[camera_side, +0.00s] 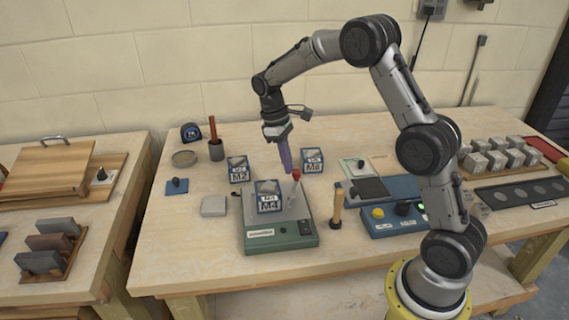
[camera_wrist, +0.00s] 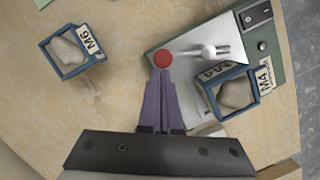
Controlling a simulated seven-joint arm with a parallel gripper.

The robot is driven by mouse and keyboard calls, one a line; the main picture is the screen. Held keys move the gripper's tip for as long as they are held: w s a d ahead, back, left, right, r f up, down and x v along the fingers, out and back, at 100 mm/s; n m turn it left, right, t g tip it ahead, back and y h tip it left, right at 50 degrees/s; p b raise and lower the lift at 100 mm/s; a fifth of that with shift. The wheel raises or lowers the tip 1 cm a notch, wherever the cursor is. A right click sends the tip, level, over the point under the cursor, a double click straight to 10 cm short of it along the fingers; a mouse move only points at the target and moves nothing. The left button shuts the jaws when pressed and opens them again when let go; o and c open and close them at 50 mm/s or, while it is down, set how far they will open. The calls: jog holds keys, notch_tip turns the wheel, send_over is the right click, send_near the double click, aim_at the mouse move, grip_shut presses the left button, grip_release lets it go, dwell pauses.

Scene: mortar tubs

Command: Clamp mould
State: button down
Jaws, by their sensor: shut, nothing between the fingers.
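The mould M4 (camera_side: 268,205) is a small blue open-framed box with a grey lump inside. It sits on the grey plate of a green-based clamp fixture (camera_side: 281,243), and also shows at the right in the wrist view (camera_wrist: 265,79). The fixture's lever has a red knob (camera_side: 296,174) and a silver pivot; in the wrist view the knob (camera_wrist: 163,59) is just ahead of my fingertips. My gripper (camera_side: 288,171) has purple fingers, shut and empty, pointing down beside the knob. I cannot tell whether they touch it.
Mould M2 (camera_side: 239,177) stands behind left of the fixture and mould M6 (camera_side: 312,168) behind right. A wooden-handled tool (camera_side: 337,207) stands close to the fixture's right, beside a blue control box (camera_side: 392,221). A grey block (camera_side: 214,206) lies to the left. The table's front left is clear.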

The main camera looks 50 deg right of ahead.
jog(key=shift+s, duration=0.1)
jog(key=s+m, duration=0.1)
jog(key=d+m, duration=0.1)
jog(key=m, duration=0.1)
jog(key=shift+s+d+y, duration=0.15)
jog(key=shift+s+y, duration=0.2)
jog(key=shift+y, duration=0.05)
jog(key=s+m+t+y, duration=0.1)
jog(key=s+m+y, duration=0.1)
jog(key=s+m, duration=0.4)
jog(key=shift+s+m, duration=0.25)
jog(key=shift+m, duration=1.85)
jog(key=shift+d, duration=0.15)
jog(key=w+d+r, duration=0.4)
jog(key=d+r, duration=0.1)
jog(key=r, duration=0.5)
